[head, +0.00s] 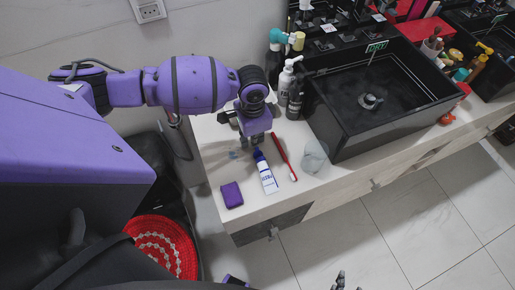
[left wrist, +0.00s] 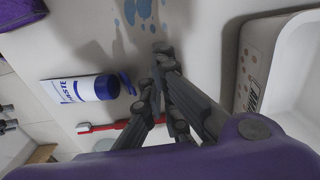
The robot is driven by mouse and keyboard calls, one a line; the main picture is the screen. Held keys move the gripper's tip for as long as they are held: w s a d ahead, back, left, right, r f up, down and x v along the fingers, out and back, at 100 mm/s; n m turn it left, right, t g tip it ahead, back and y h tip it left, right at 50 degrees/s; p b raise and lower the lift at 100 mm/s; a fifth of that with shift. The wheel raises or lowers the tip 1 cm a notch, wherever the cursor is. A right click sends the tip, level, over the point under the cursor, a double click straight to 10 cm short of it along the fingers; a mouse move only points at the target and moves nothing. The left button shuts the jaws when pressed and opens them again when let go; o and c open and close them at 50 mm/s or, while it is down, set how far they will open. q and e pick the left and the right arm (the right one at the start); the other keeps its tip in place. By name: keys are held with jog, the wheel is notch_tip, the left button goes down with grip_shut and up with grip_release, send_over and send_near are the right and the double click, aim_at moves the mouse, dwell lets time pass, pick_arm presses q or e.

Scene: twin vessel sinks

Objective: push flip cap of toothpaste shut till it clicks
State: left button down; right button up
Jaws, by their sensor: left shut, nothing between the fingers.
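The toothpaste tube (head: 268,180), white with blue print, lies on the pale counter. It also shows in the left wrist view (left wrist: 68,91). Its blue cap (left wrist: 106,87) has a flip lid (left wrist: 127,82) that stands out from the cap's end, so it looks open. My left gripper (head: 255,142) is shut and empty, just beyond the cap end of the tube. In the left wrist view its dark fingers (left wrist: 154,76) are beside the lid; I cannot tell whether they touch it. Part of my right gripper (head: 340,281) shows at the bottom edge, its jaws unclear.
A red toothbrush (head: 284,158) lies right of the tube, and a clear cup (head: 315,158) stands beyond it. A purple block (head: 231,195) lies near the front edge. Bottles (head: 287,82) and a black sink (head: 350,140) stand behind. Blue spots (left wrist: 138,11) mark the counter.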

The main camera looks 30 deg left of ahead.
aim_at(257, 148)
pick_arm(q)
jog(key=shift+s+d+p, duration=0.45)
jog(key=shift+s+d, duration=0.2)
jog(key=shift+d, duration=0.05)
pick_arm(e)
jog(key=shift+w+d+r, duration=0.2)
jog(key=shift+w+r, duration=0.35)
jog(key=shift+r, duration=0.2)
pick_arm(q)
jog(key=shift+s+d, duration=0.3)
pick_arm(e)
jog(key=shift+w+r, duration=0.3)
jog(key=shift+r, duration=0.05)
pick_arm(q)
jog(key=shift+s+d+p, duration=0.2)
jog(key=shift+p, duration=0.1)
pick_arm(e)
jog(key=shift+w+a+r+t, duration=0.25)
jog(key=shift+t, duration=0.05)
pick_arm(q)
jog(key=shift+w+a, duration=0.1)
jog(key=shift+w+a, duration=0.5)
jog(key=shift+a, duration=0.05)
jog(key=shift+w+a+r, duration=0.1)
pick_arm(e)
jog(key=shift+s+d, duration=0.1)
jog(key=shift+d, duration=0.15)
